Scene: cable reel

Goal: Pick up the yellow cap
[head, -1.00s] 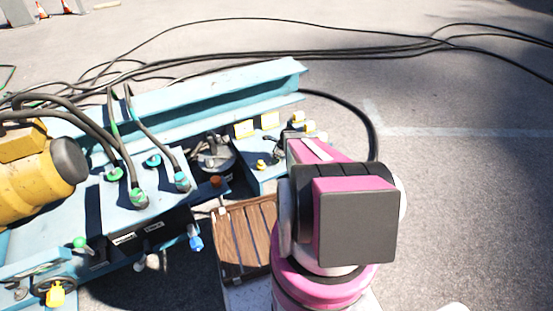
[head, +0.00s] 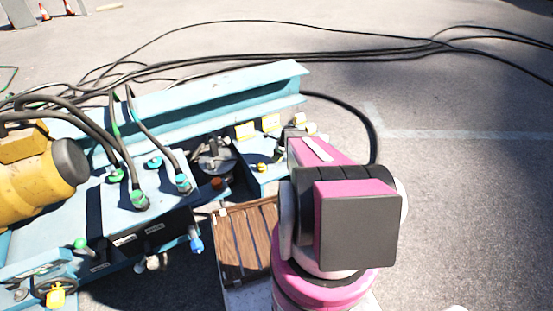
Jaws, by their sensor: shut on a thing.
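My gripper (head: 285,146) is at the far end of my pink and dark arm, low over the right end of the teal frame. It is mostly hidden behind the arm. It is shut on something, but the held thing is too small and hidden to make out. A small yellow cap (head: 262,167) shows on the teal plate just left of my gripper; I cannot tell whether they touch. Small yellow pieces (head: 298,117) show just beyond the gripper. Another yellow cap (head: 55,296) is far off at the lower left.
The teal frame (head: 200,92) carries a raised beam, yellow blocks (head: 245,131), green and blue fittings with black cables, and a yellow motor-like drum (head: 30,180). A wooden slatted board (head: 243,240) lies in front. Black cables (head: 300,53) cross the asphalt behind. Open asphalt lies to the right.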

